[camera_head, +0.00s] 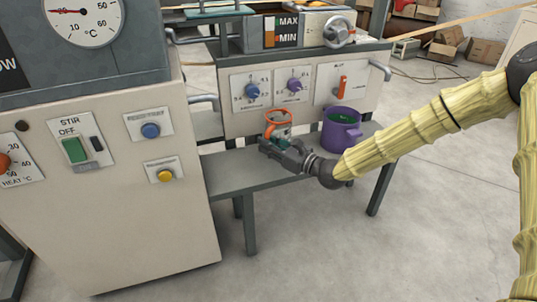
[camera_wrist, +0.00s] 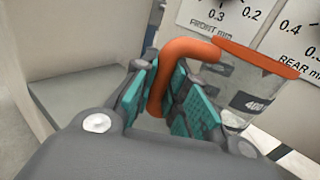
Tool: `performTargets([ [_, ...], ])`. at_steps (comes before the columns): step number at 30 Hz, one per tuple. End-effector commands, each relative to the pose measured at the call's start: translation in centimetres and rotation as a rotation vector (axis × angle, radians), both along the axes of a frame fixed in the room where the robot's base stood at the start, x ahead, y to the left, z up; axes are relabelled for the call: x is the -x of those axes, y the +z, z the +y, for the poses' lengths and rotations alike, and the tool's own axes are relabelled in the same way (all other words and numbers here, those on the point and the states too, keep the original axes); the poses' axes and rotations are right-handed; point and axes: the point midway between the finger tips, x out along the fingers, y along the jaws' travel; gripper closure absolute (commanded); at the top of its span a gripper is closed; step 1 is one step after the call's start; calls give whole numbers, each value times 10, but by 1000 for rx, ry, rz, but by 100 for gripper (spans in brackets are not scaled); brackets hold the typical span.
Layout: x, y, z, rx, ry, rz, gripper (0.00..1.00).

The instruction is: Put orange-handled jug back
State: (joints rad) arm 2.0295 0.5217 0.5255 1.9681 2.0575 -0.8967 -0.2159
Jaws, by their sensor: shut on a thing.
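The orange-handled jug (camera_head: 278,126) is a clear measuring jug with an orange rim, at the grey shelf in front of the machine panel. In the wrist view the jug (camera_wrist: 250,85) is at the right, with its orange handle (camera_wrist: 180,52) running down between the finger pads. My gripper (camera_head: 275,146) is shut on that handle, its teal pads (camera_wrist: 172,95) on both sides of it. The jug looks upright. I cannot tell whether its base touches the shelf, as my gripper hides part of it.
The panel with knobs (camera_head: 293,86) is close behind. A control cabinet (camera_head: 120,200) stands at the left. The shelf's left part is bare.

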Motion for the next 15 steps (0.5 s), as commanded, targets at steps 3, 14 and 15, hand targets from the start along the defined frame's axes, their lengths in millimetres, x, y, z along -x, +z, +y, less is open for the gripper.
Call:
performTargets([
  [3,0,-22,0,1,0,1,100],
  [14,0,-27,-1,1,-1,-1,100],
  [15,0,-28,-1,0,-1,0,100],
])
